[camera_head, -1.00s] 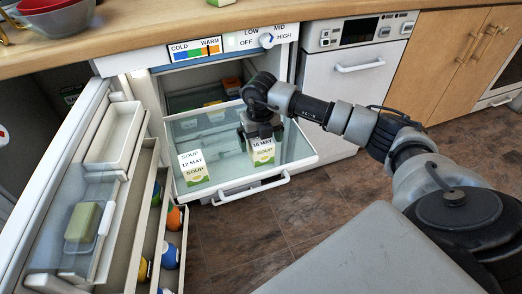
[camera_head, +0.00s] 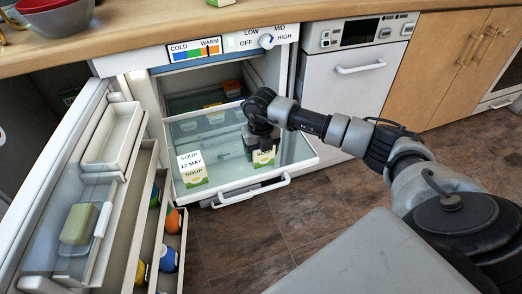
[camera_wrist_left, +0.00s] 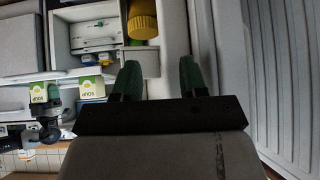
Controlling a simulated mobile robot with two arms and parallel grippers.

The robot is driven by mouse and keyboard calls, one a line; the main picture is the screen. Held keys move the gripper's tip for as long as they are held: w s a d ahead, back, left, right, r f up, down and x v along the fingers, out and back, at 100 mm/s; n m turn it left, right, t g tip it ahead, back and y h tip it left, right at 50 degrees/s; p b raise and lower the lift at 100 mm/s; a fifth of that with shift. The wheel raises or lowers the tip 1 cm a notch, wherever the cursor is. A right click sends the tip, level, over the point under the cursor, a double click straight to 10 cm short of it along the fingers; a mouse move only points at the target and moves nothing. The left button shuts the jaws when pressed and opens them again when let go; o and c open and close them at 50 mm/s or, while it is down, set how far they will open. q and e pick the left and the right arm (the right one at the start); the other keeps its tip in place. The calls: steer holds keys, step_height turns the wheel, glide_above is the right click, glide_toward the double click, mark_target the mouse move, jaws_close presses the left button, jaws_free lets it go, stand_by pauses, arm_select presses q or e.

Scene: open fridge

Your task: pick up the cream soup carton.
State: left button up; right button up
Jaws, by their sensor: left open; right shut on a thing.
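Two white-and-green soup cartons stand on the pulled-out clear shelf in the head view. The left soup carton (camera_head: 193,168) reads "SOUP" and "12 MAY" and stands free. My right gripper (camera_head: 263,147) reaches down from above and is shut on the right soup carton (camera_head: 263,158), hiding its upper part and date label. Both cartons also show in the left wrist view, one by my right arm (camera_wrist_left: 45,93) and one apart from it (camera_wrist_left: 92,87). My left gripper (camera_wrist_left: 160,78) is open with nothing between its fingers; it is out of the head view.
The clear shelf (camera_head: 235,172) has a front handle (camera_head: 254,189). Other food packs (camera_head: 232,88) sit deeper in the fridge. The open fridge door at left holds a green block (camera_head: 80,224) and several round-ended items. Wooden counter (camera_head: 340,8) above; floor clear in front.

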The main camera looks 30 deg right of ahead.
steer(key=shift+c, duration=0.4)
steer(key=shift+r, duration=0.15)
steer(key=shift+r, duration=0.15)
steer(key=r, duration=0.1)
steer(key=r+p, duration=0.1)
steer(key=r, duration=0.2)
steer(key=shift+d+r, duration=0.1)
steer(key=shift+d, duration=0.15)
steer(key=shift+s+d+r+p, duration=0.5)
steer(key=shift+s+d, duration=0.2)
steer(key=shift+d, duration=0.1)
arm_select(q)
steer(key=s+a+g+y+p, duration=0.1)
steer(key=s+a+g, duration=0.1)
steer(key=s+g, duration=0.2)
steer(key=s, duration=0.2)
steer(key=shift+s+a+f+g, duration=0.15)
steer(key=shift+s+f+g, duration=0.05)
steer(key=shift+s+g, duration=0.2)
arm_select(e)
steer(key=s+d+r, duration=0.5)
steer(key=d, duration=0.2)
steer(key=shift+s+r, duration=0.15)
steer(key=shift+s, duration=0.25)
